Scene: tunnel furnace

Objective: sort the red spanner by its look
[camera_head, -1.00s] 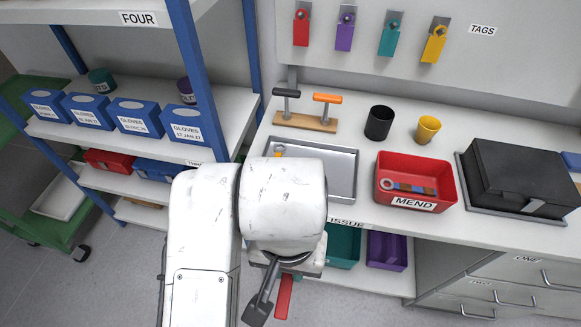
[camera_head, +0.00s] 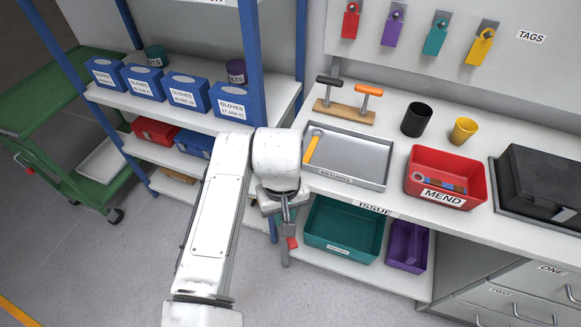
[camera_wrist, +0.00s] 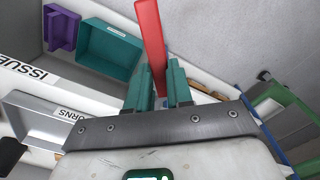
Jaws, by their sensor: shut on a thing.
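The red spanner (camera_wrist: 152,40) is held between the teal fingers of my gripper (camera_wrist: 157,88) in the wrist view and sticks out past their tips. In the head view my gripper (camera_head: 287,222) hangs in front of the bench's left end, and only a small red part of the spanner (camera_head: 292,243) shows; my arm hides the rest. The grey RETURNS tray (camera_head: 352,165) on the bench holds a yellow-orange tool (camera_head: 312,147). The red MEND bin (camera_head: 443,197) right of it holds some coloured pieces.
Below the bench top, a teal bin (camera_head: 340,235) and a purple bin (camera_head: 405,246) stand on a low shelf. A green cart (camera_head: 50,110) stands far left. The floor in front is clear.

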